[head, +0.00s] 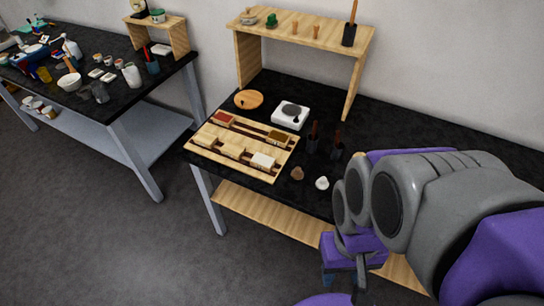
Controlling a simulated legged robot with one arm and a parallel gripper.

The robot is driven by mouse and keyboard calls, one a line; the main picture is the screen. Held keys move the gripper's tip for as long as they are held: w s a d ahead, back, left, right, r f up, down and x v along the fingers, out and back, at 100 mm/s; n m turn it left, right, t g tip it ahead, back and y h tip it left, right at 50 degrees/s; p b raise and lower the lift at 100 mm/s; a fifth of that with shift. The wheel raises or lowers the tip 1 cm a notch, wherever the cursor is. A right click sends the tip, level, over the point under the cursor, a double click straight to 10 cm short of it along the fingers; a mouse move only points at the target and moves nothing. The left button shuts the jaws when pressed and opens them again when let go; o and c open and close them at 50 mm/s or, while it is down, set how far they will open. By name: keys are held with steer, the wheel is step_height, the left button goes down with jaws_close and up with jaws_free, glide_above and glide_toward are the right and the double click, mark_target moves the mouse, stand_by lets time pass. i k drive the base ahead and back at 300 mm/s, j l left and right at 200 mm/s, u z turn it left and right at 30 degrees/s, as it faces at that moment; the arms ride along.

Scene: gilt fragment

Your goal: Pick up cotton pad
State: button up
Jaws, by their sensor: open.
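A small white lump (322,183) lies on the black tabletop (400,130) near its front edge; it may be the cotton pad, but it is too small to tell. A small brown piece (297,173) lies just left of it. My gripper (344,282) hangs at the lower right, in front of the table and below the white lump in the picture. It is open and empty, apart from everything on the table. My arm covers the right part of the tabletop.
A wooden tray (230,168) with several blocks stands left of the white lump. Dark upright holders (313,145) stand behind it. A white scale-like device (290,115) and a round wooden plate (248,99) are farther back, near a wooden shelf (300,36). Another cluttered table (120,100) stands at left.

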mark_target(297, 175)
steer(key=i+j, duration=0.15)
steer(key=j, duration=0.15)
steer(key=i+j+z, duration=0.1)
steer(key=j, duration=0.25)
steer(key=i+j, duration=0.15)
steer(key=j, duration=0.15)
steer(key=i+j, duration=0.15)
steer(key=j, duration=0.2)
steer(key=z, duration=1.45)
